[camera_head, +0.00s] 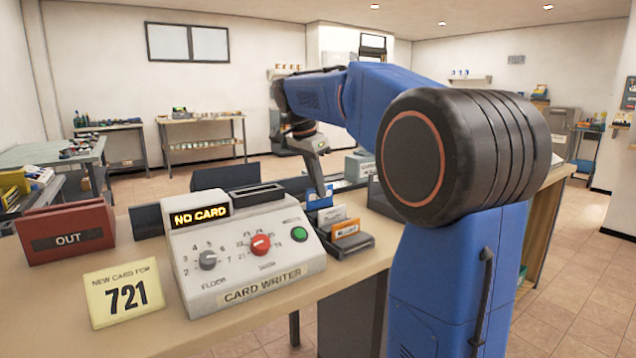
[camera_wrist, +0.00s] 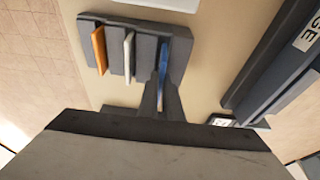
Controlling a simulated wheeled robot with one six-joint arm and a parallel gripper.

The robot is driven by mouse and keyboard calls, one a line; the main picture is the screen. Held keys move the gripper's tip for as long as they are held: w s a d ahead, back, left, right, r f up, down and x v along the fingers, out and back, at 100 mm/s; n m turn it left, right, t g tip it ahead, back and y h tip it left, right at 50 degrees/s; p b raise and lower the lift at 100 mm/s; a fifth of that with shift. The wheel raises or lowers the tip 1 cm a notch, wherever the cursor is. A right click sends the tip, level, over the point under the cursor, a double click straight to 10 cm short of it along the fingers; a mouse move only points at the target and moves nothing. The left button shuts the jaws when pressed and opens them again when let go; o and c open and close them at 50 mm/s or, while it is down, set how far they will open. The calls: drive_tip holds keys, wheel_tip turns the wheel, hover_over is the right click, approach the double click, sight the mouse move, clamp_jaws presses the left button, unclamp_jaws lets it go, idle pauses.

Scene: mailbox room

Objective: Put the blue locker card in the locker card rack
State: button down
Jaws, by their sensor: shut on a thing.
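The dark grey locker card rack (camera_head: 357,243) stands on the counter to the right of the card writer, and it fills the upper middle of the wrist view (camera_wrist: 143,58). An orange card (camera_head: 346,229) and a white card (camera_head: 332,215) stand in its slots. My gripper (camera_head: 321,190) is shut on the blue locker card (camera_head: 319,202), at the rack's back end. In the wrist view the blue card (camera_wrist: 164,62) lines up with the end slot beside the white card (camera_wrist: 128,52). I cannot tell how deep it sits; my fingers partly hide it.
The card writer (camera_head: 245,245) reads "NO CARD". A yellow sign (camera_head: 124,293) says "NEW CARD FOR 721". A red OUT tray (camera_head: 66,232) is at the left. Dark grey holders stand behind the rack.

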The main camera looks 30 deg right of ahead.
drive_tip(key=shift+f, duration=0.15)
drive_tip(key=shift+f, duration=1)
drive_tip(key=c, duration=1.9)
unclamp_jaws()
drive_tip(key=shift+o, duration=0.2)
drive_tip(key=shift+r, duration=3.55)
